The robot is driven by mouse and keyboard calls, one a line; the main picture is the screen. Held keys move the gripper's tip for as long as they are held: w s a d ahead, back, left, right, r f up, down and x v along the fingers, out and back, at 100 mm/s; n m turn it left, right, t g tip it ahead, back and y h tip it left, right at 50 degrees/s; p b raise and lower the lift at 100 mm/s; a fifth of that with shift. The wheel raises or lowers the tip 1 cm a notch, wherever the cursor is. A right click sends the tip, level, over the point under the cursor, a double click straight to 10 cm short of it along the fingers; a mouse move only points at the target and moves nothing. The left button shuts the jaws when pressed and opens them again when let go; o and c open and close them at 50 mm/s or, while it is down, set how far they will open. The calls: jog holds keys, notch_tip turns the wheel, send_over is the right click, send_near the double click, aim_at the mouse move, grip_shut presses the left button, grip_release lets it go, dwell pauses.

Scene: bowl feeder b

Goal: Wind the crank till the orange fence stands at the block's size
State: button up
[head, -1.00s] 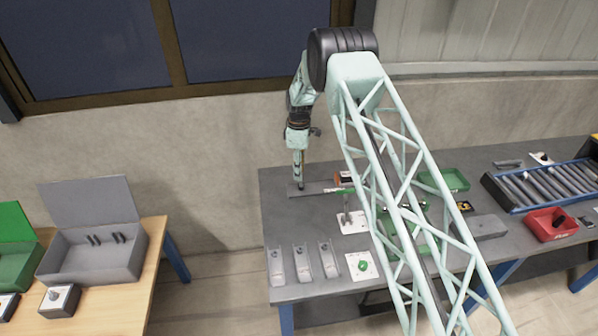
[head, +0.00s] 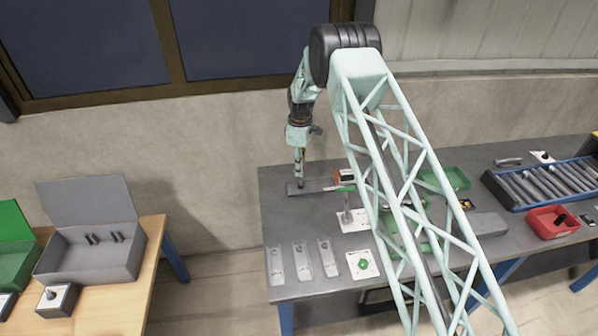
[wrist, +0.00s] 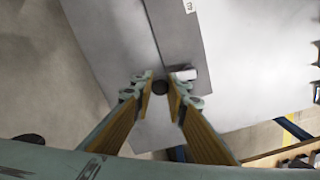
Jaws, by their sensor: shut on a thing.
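My gripper (head: 300,186) reaches down to the left end of a long grey base (head: 315,186) at the back left of the dark bench. In the wrist view, my gripper's fingers (wrist: 160,89) stand on either side of a dark round crank knob (wrist: 160,87), shut on it. A light stub (wrist: 183,74) lies just beside the right finger. A small orange piece (head: 345,174), perhaps the fence, shows with dark parts near the base's right end, partly behind my arm. A green strip (head: 343,188) lies by it. I cannot tell the block or the gap apart.
A white plate with a grey post (head: 352,220) stands in front of the base. Several grey holders (head: 302,262) and a white plate with a green knob (head: 363,264) line the front edge. Green trays (head: 447,179), a red bin (head: 552,222) and a roller rack (head: 545,185) are to the right.

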jog(key=d+m+b, duration=0.1)
jog(key=m, duration=0.1)
jog(key=d+m+b, duration=0.1)
jog(key=m+b, duration=0.1)
jog(key=shift+f+m, duration=0.15)
jog(key=shift+m, duration=0.15)
jog(key=m+b, duration=0.1)
jog(key=d+m, duration=0.1)
jog(key=m, duration=0.1)
jog(key=s+d+m+b, duration=0.1)
jog(key=shift+m+b, duration=0.3)
jog(key=shift+b, duration=0.05)
jog(key=s+m, duration=0.1)
jog(key=m, duration=0.1)
jog(key=d+m+b, duration=0.1)
jog(key=m, duration=0.1)
jog(key=shift+s+d+m+b, duration=0.15)
jog(key=shift+s+m+b, duration=0.15)
jog(key=shift+s, duration=0.1)
jog(key=shift+s+d+m+b, duration=0.15)
jog(key=shift+s+m+b, duration=0.25)
jog(key=shift+m, duration=0.75)
jog(key=shift+s+d+m+b, duration=0.15)
jog(key=shift+s+m, duration=0.4)
jog(key=shift+m, duration=0.6)
jog(key=o, duration=0.9)
jog(key=shift+r, duration=0.25)
